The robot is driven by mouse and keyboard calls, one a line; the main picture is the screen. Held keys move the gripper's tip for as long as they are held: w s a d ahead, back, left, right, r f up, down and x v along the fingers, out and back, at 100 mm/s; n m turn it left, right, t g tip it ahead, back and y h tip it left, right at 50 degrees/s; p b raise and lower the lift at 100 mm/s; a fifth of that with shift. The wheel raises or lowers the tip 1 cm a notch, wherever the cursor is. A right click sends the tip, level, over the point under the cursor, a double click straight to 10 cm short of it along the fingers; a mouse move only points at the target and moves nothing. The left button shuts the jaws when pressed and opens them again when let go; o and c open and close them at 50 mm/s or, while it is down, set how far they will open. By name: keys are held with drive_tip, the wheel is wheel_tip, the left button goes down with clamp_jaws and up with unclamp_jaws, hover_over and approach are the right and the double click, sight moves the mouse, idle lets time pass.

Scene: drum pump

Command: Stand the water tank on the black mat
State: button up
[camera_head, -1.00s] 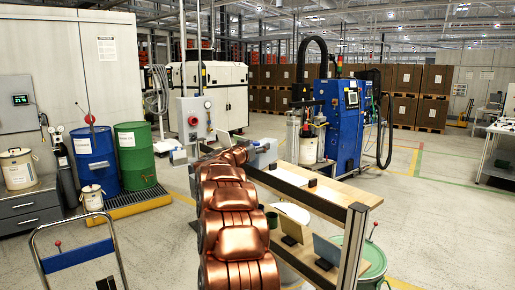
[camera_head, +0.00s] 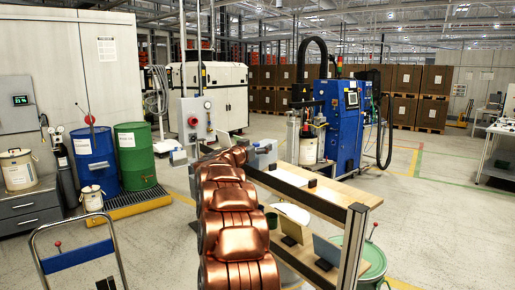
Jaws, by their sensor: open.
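My copper arm stretches forward from the bottom middle and ends beside the far left of the bench (camera_head: 345,192). A grey block (camera_head: 262,152) shows at the arm's far end; I cannot tell what it is. My gripper's fingers cannot be made out, as the arm hides what lies behind it. I cannot make out the water tank or the black mat for certain. Small black pieces lie on the bench's upper board and its lower shelf (camera_head: 285,262).
A green drum (camera_head: 372,262) stands right of the bench. Left are a blue drum (camera_head: 95,158), a green drum (camera_head: 135,155) and a blue cart (camera_head: 80,256). A blue machine (camera_head: 340,125) stands behind the bench.

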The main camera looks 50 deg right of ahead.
drive_tip(key=shift+a, duration=0.65)
drive_tip(key=s+a+b, duration=0.1)
drive_tip(key=a+b, duration=0.1)
drive_tip(key=a, duration=0.8)
drive_tip(key=shift+s+a, duration=0.25)
drive_tip(key=shift+a, duration=0.05)
